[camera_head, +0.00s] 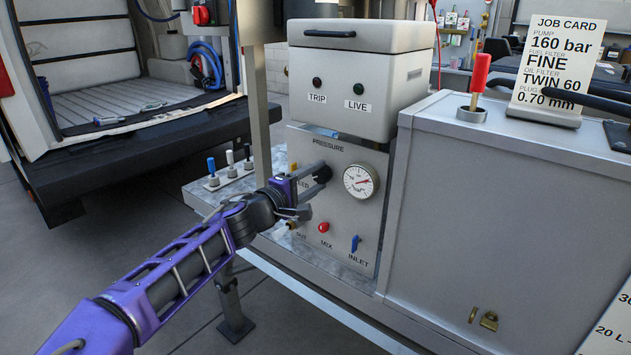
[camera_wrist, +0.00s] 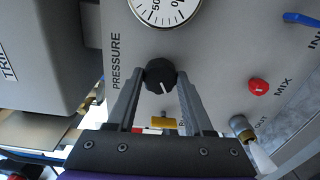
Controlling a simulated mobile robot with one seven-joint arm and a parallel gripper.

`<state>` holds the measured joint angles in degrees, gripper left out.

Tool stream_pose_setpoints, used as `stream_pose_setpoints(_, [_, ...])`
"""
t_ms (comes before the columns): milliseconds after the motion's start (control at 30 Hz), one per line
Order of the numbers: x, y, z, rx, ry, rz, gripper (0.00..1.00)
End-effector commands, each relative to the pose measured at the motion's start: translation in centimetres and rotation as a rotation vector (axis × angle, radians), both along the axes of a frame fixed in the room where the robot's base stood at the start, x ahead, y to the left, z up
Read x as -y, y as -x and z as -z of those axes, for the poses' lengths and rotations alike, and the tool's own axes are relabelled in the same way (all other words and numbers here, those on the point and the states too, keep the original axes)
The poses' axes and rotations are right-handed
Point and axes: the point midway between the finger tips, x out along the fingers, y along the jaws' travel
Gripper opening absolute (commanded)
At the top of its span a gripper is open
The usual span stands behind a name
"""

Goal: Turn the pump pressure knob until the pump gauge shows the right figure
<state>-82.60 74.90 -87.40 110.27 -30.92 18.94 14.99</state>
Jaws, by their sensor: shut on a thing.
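The black pressure knob (camera_wrist: 160,76) sits between my gripper's fingers in the wrist view, with a white pointer line on its face. My gripper (camera_head: 318,176) is shut on this knob, on the grey panel under the word PRESSURE. The pump gauge (camera_head: 361,181) is a round white dial just right of the knob, with a red needle pointing to the upper right; its figures are too small to read. In the wrist view only part of the gauge (camera_wrist: 165,8) shows, and its needle is out of view. The job card (camera_head: 553,62) reads PUMP 160 bar.
Several small levers (camera_head: 230,164) stand left of the panel. A box with TRIP and LIVE lamps (camera_head: 355,72) is above. A grey cabinet (camera_head: 500,190) stands close on the right.

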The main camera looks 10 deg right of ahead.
Motion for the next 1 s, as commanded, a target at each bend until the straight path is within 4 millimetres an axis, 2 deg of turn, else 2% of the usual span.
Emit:
stream_pose_setpoints(600, [-0.04,-0.01,0.02,0.026,-0.027,-0.001,0.00])
stream_pose_setpoints(633, [-0.04,-0.01,0.02,0.026,-0.027,-0.001,0.57])
stream_pose_setpoints(767, [-0.04,-0.01,0.01,0.026,-0.027,-0.001,0.80])
stream_pose_setpoints(1000, [-0.02,-0.01,0.00,0.027,-0.026,0.000,0.81])
